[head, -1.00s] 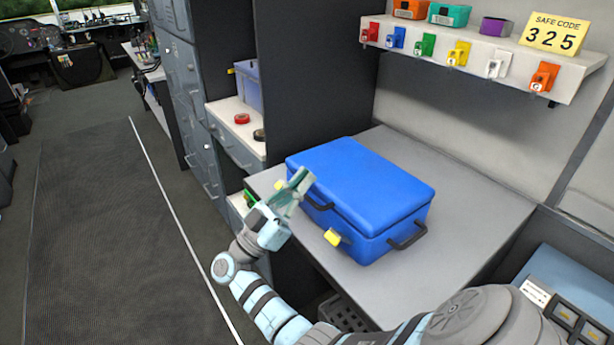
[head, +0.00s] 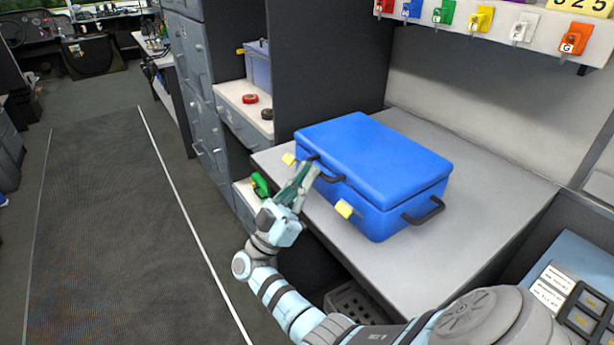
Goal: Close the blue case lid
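The blue case (head: 385,212) stands on the grey worktop, with a dark handle on its front and another on its right side. Its blue lid (head: 375,152) lies down flat over the body, and a thin seam shows between them. My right gripper (head: 306,172) is at the case's front left, close to the front handle. Whether it touches the case, and how far its fingers are apart, I cannot tell. My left gripper is out of view.
The grey worktop (head: 490,185) is clear around the case. A shelf (head: 480,35) with several coloured tagged hooks hangs on the wall behind. Drawers with red and dark rolls stand at the left. A control panel (head: 570,300) is at lower right.

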